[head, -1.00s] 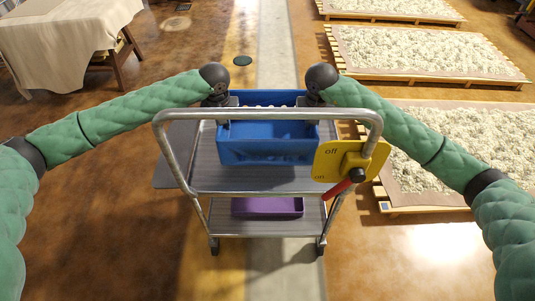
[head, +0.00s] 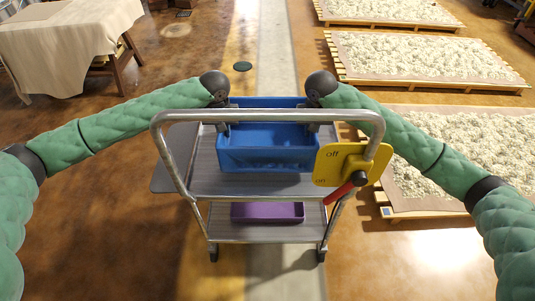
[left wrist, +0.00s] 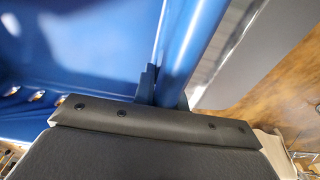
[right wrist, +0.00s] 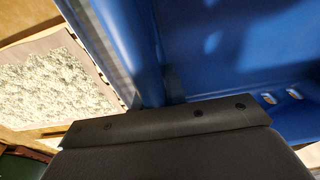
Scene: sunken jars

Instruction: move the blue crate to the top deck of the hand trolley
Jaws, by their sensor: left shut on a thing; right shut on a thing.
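The blue crate (head: 268,160) is at the top deck (head: 255,186) of the hand trolley, behind its metal push handle (head: 265,115). It looks level; I cannot tell whether its base touches the deck. My left gripper (head: 225,118) is shut on the crate's left wall, and my right gripper (head: 313,115) is shut on its right wall. The crate's wall also shows between the fingers in the left wrist view (left wrist: 180,50) and the right wrist view (right wrist: 135,45). The handle hides part of the crate and grippers.
A purple tray (head: 267,212) sits on the trolley's lower deck (head: 265,233). A yellow off/on plate (head: 328,165) with a red lever (head: 340,192) is at the handle's right. Pallets of pale material (head: 425,60) stand right; a cloth-covered table (head: 65,40) stands far left.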

